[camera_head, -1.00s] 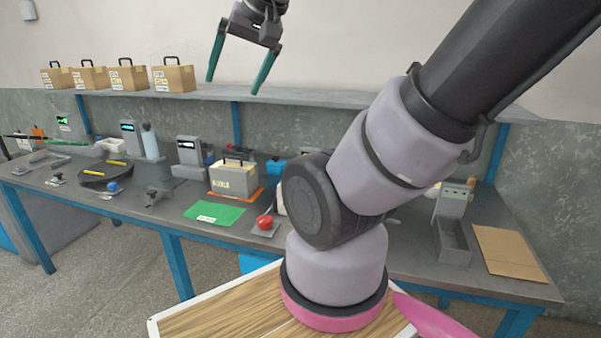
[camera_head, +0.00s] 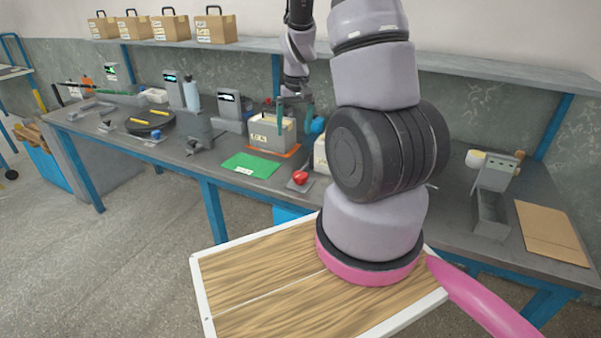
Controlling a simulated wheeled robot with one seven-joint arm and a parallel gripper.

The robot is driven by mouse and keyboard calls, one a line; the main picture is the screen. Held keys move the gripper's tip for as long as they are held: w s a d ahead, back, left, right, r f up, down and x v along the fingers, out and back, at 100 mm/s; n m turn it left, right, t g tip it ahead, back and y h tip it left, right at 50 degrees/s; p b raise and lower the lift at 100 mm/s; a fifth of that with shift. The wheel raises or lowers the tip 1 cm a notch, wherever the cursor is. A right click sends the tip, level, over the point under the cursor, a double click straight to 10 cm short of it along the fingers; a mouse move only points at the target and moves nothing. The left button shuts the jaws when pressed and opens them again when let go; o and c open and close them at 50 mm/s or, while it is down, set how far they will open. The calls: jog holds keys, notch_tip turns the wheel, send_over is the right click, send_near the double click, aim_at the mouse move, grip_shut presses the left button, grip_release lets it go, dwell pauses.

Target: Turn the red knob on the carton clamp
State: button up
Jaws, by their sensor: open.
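The red knob (camera_head: 300,177) sits on a small grey plate near the front edge of the bench, right of the green mat (camera_head: 252,165). I cannot make out a separate clamp body. My gripper (camera_head: 295,117) points down at the carton's right part, above and behind the red knob and apart from it. Its teal fingers are spread and I see nothing held. My own arm hides part of the bench to the right of the knob.
Several cartons (camera_head: 216,28) with handles stand on the shelf (camera_head: 450,65) above the bench. A grey device (camera_head: 231,112) stands left of the carton. A grey-topped fixture (camera_head: 197,133) stands left of the green mat. Flat cardboard (camera_head: 550,230) lies at the right end.

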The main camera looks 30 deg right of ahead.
jog(key=g, duration=0.1)
send_near(300, 175)
notch_tip(300, 175, down, 9)
jog(key=shift+r, duration=0.15)
jog(key=c, duration=1.4)
jog(key=shift+a+m, duration=0.1)
jog(key=shift+m, duration=0.2)
